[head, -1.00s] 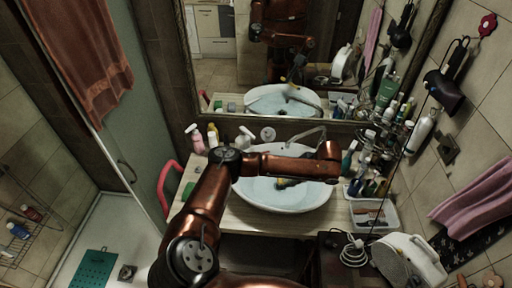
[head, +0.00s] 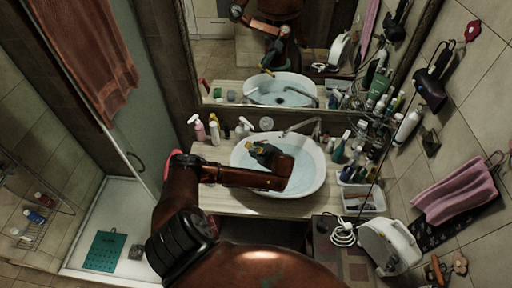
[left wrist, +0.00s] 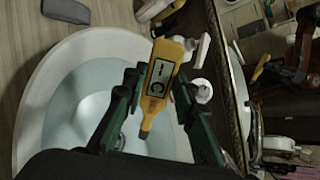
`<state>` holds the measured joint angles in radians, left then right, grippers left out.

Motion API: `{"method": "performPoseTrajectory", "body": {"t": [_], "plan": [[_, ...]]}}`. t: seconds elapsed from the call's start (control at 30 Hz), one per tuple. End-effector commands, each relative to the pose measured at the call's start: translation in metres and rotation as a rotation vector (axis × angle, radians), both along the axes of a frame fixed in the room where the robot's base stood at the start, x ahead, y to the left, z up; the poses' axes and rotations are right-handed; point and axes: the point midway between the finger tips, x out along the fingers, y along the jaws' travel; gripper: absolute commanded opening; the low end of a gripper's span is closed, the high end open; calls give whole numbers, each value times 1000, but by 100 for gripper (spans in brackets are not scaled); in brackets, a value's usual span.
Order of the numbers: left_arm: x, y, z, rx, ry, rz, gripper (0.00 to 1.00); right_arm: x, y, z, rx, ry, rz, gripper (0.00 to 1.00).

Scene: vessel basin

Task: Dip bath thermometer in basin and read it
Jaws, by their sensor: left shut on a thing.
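My left gripper (head: 264,154) is shut on the yellow bath thermometer (head: 258,146), above the white oval basin (head: 320,180). Pale blue water (head: 308,158) lies in the basin. In the left wrist view the thermometer (left wrist: 161,78) sits between the two green fingers of my gripper (left wrist: 155,105), its grey tip against the basin behind. Its display faces the camera; a "C" and a short dash show, but I cannot make out a number. The mirror shows the gripper and thermometer raised above the basin. My right gripper is out of view.
A faucet (head: 302,126) reaches over the basin's back rim. Pump bottles (head: 199,127) stand at the counter's back left. Several bottles (head: 340,148) and a white tray (head: 364,200) stand on the right. The mirror (head: 330,60) is close behind.

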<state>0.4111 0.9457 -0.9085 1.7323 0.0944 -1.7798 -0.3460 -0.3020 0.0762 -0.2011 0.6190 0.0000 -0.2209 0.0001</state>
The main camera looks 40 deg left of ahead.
Motion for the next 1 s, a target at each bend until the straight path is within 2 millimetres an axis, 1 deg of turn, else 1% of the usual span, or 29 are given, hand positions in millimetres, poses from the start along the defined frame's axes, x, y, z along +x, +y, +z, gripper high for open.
{"method": "performPoseTrajectory", "body": {"t": [0.1, 0.47, 0.7, 1.0], "plan": [[0, 0, -14, 0, 2, 1, 1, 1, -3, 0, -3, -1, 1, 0], [0, -1, -55, -1, 1, 1, 1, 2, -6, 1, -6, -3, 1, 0], [0, -1, -86, -1, 0, 2, 1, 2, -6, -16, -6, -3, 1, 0], [0, 0, -119, 0, 1, 2, 1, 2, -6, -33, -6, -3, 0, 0]]}}
